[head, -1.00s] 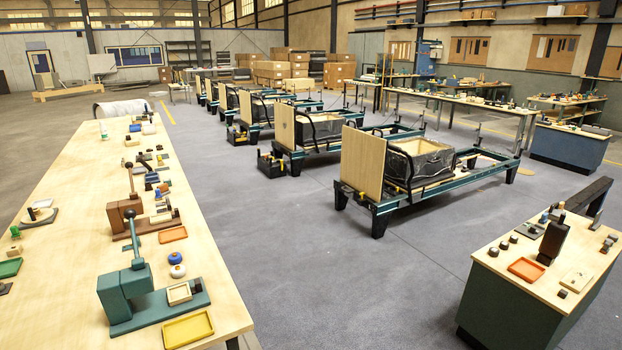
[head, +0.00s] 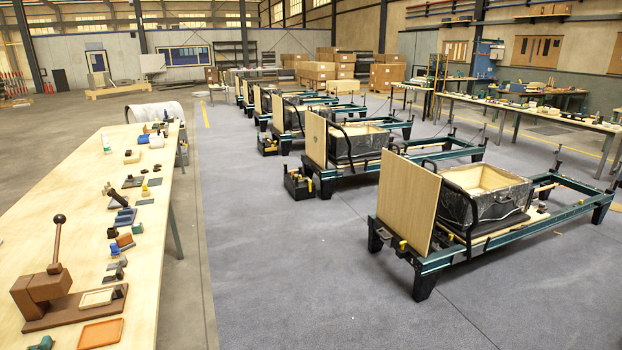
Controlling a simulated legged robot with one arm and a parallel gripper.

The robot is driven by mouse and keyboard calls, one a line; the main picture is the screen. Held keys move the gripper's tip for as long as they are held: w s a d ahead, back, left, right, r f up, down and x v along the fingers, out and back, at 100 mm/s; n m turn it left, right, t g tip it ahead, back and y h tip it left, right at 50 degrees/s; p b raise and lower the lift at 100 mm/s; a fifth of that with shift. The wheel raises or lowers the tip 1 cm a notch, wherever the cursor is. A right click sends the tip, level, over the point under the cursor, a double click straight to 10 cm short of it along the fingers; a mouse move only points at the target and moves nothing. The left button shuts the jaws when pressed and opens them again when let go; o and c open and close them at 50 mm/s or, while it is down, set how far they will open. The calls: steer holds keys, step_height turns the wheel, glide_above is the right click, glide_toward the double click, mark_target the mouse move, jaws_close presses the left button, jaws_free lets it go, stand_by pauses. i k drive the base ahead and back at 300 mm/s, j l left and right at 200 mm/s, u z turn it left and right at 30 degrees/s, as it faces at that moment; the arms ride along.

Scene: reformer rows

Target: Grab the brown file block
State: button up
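A small orange-brown block (head: 124,240) lies among small parts on the long wooden table (head: 60,215) at the left. It is too small here to tell whether it is the brown file block. A larger brown press-like tool (head: 45,290) with a ball-topped lever stands nearer, on a brown base. My gripper is not in view, so its state and anything in it are hidden.
A clear grey floor aisle (head: 270,260) runs right of the table. A row of reformer frames (head: 495,225) with upright wooden boards lines its right side. An orange tray (head: 101,333) sits at the table's near edge. Cardboard boxes (head: 335,70) are stacked far back.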

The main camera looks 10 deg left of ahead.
mark_target(126, 242)
steer(key=i+j+u, duration=0.15)
steer(key=i+u, duration=0.25)
steer(key=i, duration=0.2)
steer(key=i+u, duration=0.35)
steer(key=i, duration=0.25)
steer(key=i+l+u, duration=0.25)
steer(key=i+u, duration=0.15)
steer(key=i, duration=0.2)
steer(key=i+u, duration=0.45)
steer(key=i+l+u, duration=0.15)
steer(key=i+u, duration=0.25)
steer(key=i, duration=0.25)
steer(key=i+l+u, duration=0.55)
steer(key=i+u, duration=0.3)
steer(key=i, duration=0.05)
